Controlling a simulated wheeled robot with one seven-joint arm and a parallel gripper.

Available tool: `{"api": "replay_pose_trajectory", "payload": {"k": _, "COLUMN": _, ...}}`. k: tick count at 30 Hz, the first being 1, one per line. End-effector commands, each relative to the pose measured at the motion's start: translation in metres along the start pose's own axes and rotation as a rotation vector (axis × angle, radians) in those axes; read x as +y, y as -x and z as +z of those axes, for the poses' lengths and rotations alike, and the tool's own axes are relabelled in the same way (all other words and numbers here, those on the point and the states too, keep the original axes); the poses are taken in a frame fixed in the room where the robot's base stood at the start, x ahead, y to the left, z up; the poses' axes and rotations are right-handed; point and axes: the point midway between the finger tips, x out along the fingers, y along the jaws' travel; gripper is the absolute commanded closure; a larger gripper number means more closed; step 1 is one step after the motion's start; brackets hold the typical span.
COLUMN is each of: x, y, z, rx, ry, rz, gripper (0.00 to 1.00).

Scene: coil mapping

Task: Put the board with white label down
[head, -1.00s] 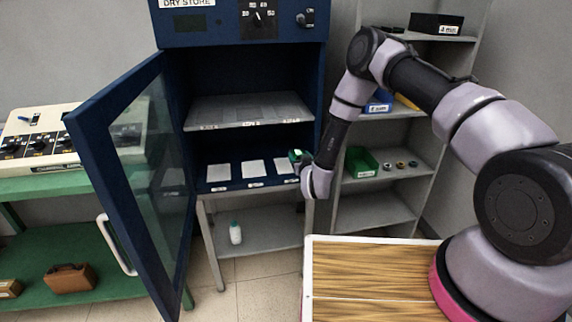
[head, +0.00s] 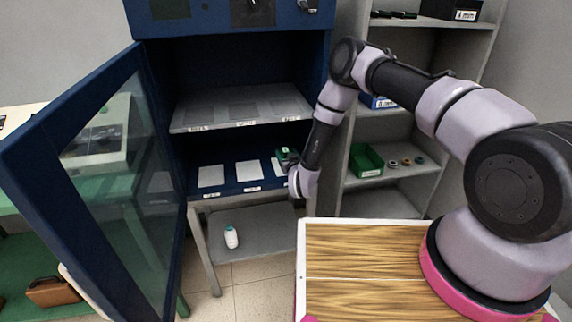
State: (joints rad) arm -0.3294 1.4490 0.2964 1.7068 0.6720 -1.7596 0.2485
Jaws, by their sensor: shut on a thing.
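My gripper (head: 290,164) is at the right front of the dry-store cabinet's lower shelf (head: 224,188). It is shut on a small green board (head: 286,153), held near the right end of that shelf. The fingers are small and partly hidden by my wrist, and I cannot make out a white label on the board. White rectangular pads lie on the lower shelf: a left one (head: 211,176), a middle one (head: 249,170) and a right one (head: 279,167), partly covered by the gripper. I cannot tell whether the board touches the shelf.
The cabinet's glass door (head: 108,190) stands open at the left. An upper shelf (head: 240,108) with grey pads is above the board. A white bottle (head: 231,237) stands on the rack below. A shelving unit at the right holds a green bin (head: 366,160).

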Motion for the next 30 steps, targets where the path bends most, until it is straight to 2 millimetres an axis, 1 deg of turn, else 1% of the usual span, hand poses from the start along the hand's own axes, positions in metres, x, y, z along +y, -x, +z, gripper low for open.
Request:
{"api": "replay_pose_trajectory", "payload": {"k": 5, "x": 0.000, "y": -0.002, "z": 0.013, "rx": 0.000, "ry": 0.000, "rz": -0.001, "gripper": 0.85}}
{"api": "replay_pose_trajectory", "payload": {"k": 12, "x": 0.000, "y": -0.007, "z": 0.046, "rx": 0.000, "ry": -0.001, "rz": 0.000, "gripper": 0.85}}
{"api": "replay_pose_trajectory", "payload": {"k": 20, "x": 0.000, "y": -0.008, "z": 0.048, "rx": 0.001, "ry": -0.001, "rz": 0.000, "gripper": 0.85}}
{"api": "replay_pose_trajectory", "payload": {"k": 24, "x": 0.000, "y": -0.008, "z": 0.052, "rx": 0.000, "ry": -0.001, "rz": 0.000, "gripper": 0.85}}
{"api": "replay_pose_trajectory", "payload": {"k": 25, "x": 0.000, "y": -0.008, "z": 0.052, "rx": 0.000, "ry": -0.001, "rz": 0.000, "gripper": 0.23}}
{"api": "replay_pose_trajectory", "payload": {"k": 27, "x": 0.000, "y": -0.008, "z": 0.051, "rx": 0.000, "ry": -0.001, "rz": 0.000, "gripper": 0.01}}
{"api": "replay_pose_trajectory", "payload": {"k": 30, "x": 0.000, "y": -0.008, "z": 0.051, "rx": 0.000, "ry": -0.001, "rz": 0.000, "gripper": 0.01}}
